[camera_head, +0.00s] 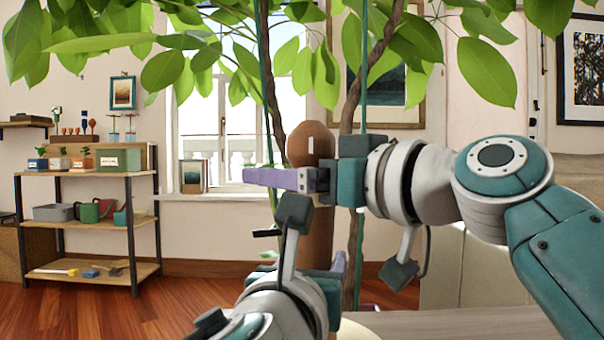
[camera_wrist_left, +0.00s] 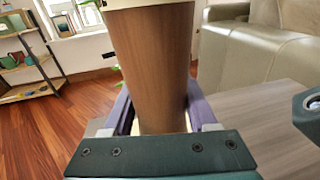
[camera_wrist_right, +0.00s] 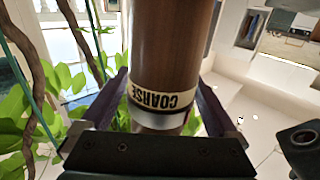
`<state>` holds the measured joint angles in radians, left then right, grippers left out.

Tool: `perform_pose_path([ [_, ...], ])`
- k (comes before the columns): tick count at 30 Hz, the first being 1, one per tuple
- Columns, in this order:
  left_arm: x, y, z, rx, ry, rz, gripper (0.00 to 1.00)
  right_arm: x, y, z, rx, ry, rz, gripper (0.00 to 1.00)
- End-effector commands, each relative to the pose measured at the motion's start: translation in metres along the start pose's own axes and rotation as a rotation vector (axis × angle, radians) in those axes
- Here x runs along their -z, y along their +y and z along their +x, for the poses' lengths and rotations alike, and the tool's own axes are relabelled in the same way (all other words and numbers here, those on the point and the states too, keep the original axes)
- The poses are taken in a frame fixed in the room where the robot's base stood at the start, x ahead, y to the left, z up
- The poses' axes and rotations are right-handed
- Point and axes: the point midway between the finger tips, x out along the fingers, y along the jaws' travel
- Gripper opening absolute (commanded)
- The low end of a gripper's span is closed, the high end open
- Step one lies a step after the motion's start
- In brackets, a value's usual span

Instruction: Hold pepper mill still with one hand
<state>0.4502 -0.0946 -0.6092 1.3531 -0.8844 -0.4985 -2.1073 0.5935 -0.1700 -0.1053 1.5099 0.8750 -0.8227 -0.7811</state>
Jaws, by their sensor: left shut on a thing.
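The pepper mill (camera_head: 311,145) stands upright in the head view, with a brown wooden knob and a long body partly hidden behind my arms. My left gripper (camera_wrist_left: 160,112) is shut on the wooden lower body (camera_wrist_left: 152,65), one purple finger on each side. My right gripper (camera_wrist_right: 165,103) is higher up, its purple fingers spread on both sides of the mill at the pale band (camera_wrist_right: 163,98) reading "COARSE". Its fingers look wider than the mill, so it appears open. In the head view one right finger (camera_head: 278,179) crosses in front of the mill below the knob.
A pale tabletop (camera_head: 425,325) lies at the bottom right. A leafy plant (camera_head: 275,85) with thin trunks hangs close around the mill and my right gripper. A shelf (camera_head: 85,225) with pots and tools stands far left. A pale sofa (camera_wrist_left: 262,60) is behind the table.

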Motion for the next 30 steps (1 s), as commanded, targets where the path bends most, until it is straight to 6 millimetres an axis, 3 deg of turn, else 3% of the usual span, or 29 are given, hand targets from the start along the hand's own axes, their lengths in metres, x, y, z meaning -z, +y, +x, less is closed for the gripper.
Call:
perform_pose_path([
  [1, 0.0084, 0.002, -0.0007, -0.006, 0.018, 0.001, 0.0, -0.0009, 0.0001, -0.0002, 0.0, 0.0, 0.0, 0.88],
  [20, 0.0083, 0.002, -0.0006, -0.006, 0.018, 0.0, 0.0, -0.001, 0.0001, -0.0004, 0.0, -0.001, 0.0, 0.17],
  [30, 0.0083, 0.002, -0.0006, -0.006, 0.018, 0.0, 0.0, -0.0015, -0.0018, 0.0004, 0.059, -0.004, -0.005, 0.15],
])
